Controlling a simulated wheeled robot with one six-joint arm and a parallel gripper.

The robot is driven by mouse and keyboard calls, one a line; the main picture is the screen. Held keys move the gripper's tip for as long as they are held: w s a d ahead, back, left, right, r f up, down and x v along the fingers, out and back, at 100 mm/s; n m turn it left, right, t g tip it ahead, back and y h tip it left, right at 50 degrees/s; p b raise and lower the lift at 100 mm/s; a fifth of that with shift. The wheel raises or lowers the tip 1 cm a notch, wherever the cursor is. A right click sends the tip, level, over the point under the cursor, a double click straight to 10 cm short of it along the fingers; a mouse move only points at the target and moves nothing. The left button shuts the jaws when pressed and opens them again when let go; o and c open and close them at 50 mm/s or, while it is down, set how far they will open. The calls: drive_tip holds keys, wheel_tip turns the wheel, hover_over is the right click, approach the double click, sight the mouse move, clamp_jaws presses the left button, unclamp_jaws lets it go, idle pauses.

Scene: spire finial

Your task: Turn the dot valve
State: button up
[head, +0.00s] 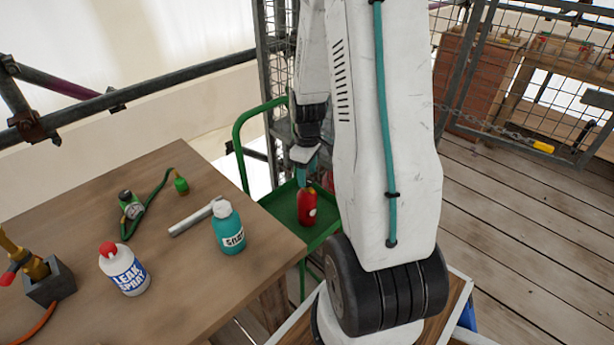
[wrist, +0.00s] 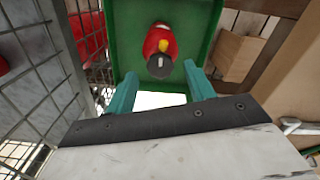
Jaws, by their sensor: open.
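A red canister (head: 307,207) stands in a green tray cart, with a pale round spot on its side. In the wrist view the red canister (wrist: 160,42) has a yellow patch and a dark round knob (wrist: 160,67) with a pale bar on it. I cannot tell for sure that this knob is the dot valve. My gripper (head: 309,172) is above the canister in the head view. In the wrist view my gripper (wrist: 160,88) has its teal fingers wide apart, with nothing between them. The knob lies just beyond the fingertips, apart from them.
The green cart (head: 275,205) stands beside a wooden table (head: 185,265). Wire mesh (wrist: 45,80) is close on the left in the wrist view.

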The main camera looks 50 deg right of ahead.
drive_tip(key=shift+f, duration=0.9)
drive_tip(key=c, duration=1)
